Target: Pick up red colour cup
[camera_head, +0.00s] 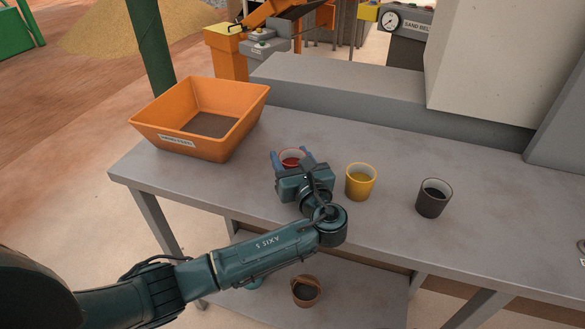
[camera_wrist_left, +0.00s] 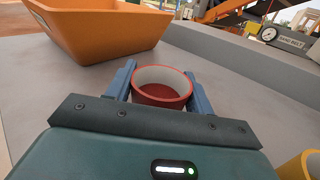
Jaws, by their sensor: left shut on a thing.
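The red cup (camera_head: 291,157) stands on the grey table, partly hidden by my left gripper in the head view. In the left wrist view the red cup (camera_wrist_left: 162,86) is upright with a pale inside and red contents. My left gripper (camera_head: 292,158) is shut on it, with one blue finger on each side. The fingers also show in the left wrist view (camera_wrist_left: 160,90). I cannot tell whether the cup is raised off the table. My right gripper is not in view.
A yellow cup (camera_head: 360,181) stands just right of the red cup, and a dark grey cup (camera_head: 433,198) farther right. An orange bin (camera_head: 235,119) with dark contents sits at the table's left. A brown cup (camera_head: 306,291) is on the lower shelf. Grey machinery borders the back.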

